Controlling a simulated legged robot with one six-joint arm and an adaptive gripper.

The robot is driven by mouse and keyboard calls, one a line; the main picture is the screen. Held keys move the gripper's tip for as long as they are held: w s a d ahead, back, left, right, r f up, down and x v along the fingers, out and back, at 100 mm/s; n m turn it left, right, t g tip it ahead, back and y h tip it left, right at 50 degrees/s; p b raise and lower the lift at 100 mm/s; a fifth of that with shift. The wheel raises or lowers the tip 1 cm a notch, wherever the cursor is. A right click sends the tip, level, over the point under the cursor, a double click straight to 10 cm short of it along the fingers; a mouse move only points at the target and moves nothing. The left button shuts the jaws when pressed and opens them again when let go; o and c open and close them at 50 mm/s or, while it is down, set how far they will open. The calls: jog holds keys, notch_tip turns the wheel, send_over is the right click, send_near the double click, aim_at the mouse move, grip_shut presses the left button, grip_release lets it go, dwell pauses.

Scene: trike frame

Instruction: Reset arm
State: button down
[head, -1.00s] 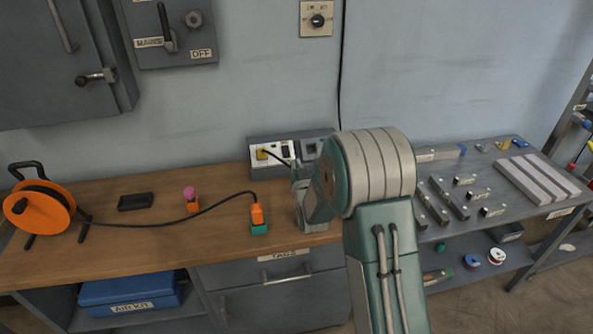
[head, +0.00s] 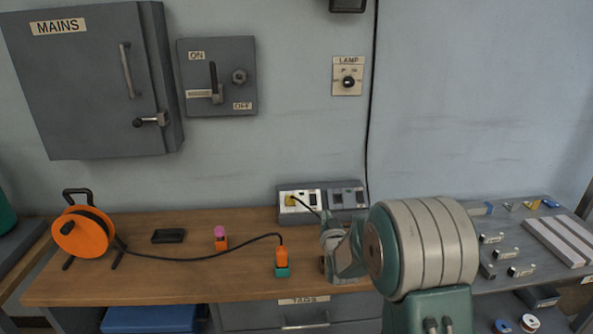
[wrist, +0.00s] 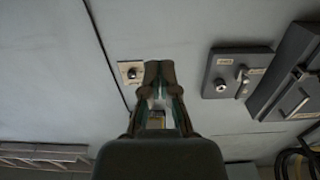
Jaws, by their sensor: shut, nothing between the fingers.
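My arm (head: 420,250) is at the right of the middle in the head view, folded in front of the bench. Its wrist end hangs over the bench edge below the socket box, and the fingers are mostly hidden there. In the wrist view my gripper (wrist: 159,80) points at the wall, with its fingertips together and nothing between them. The lamp switch plate (wrist: 131,73) lies left of the fingertips in that view. It is on the wall above the bench in the head view (head: 347,76).
The wooden bench (head: 190,285) bears an orange cable reel (head: 82,235), a black tray (head: 168,236), a pink-topped orange piece (head: 220,238) and an orange connector (head: 281,259). A socket box (head: 300,203) with a yellow plug stands behind. The mains cabinet (head: 90,90) and switch (head: 217,75) hang left.

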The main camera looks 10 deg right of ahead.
jog(key=s+r+g, duration=0.3)
jog(key=s+r, duration=0.2)
jog(key=s, duration=0.3)
jog(key=s+r+g, duration=0.3)
jog(key=s+r, duration=0.2)
jog(key=s, duration=0.3)
jog(key=s+f+g, duration=0.1)
jog(key=s+g, duration=0.5)
jog(key=s, duration=1.9)
